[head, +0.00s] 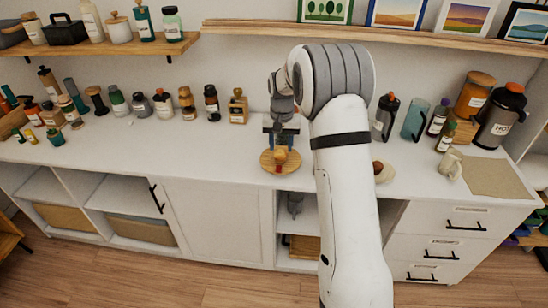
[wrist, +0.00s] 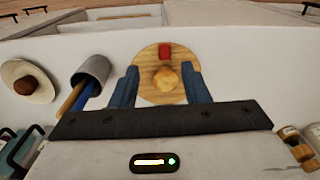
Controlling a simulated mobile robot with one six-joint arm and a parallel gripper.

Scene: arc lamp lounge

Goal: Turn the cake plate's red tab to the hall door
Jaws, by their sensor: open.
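The cake plate is a round wooden board (head: 266,163) near the counter's front edge; it also shows in the wrist view (wrist: 147,62). A small golden cake (wrist: 166,79) sits near its middle. The red tab (wrist: 165,51) is on the plate's rim side facing the counter's front edge; in the head view it is a small red patch (head: 278,168). My gripper (wrist: 161,72) is open, with one blue finger on each side of the cake, over the plate. I cannot tell whether the fingers touch the plate. No hall door shows in either view.
A grey cup (wrist: 97,68) holding sticks lies or stands left of the plate in the wrist view, beside a pale saucer (wrist: 12,72) with a brown ball. Bottles and jars (head: 188,103) line the back. The counter's front left (head: 150,152) is clear.

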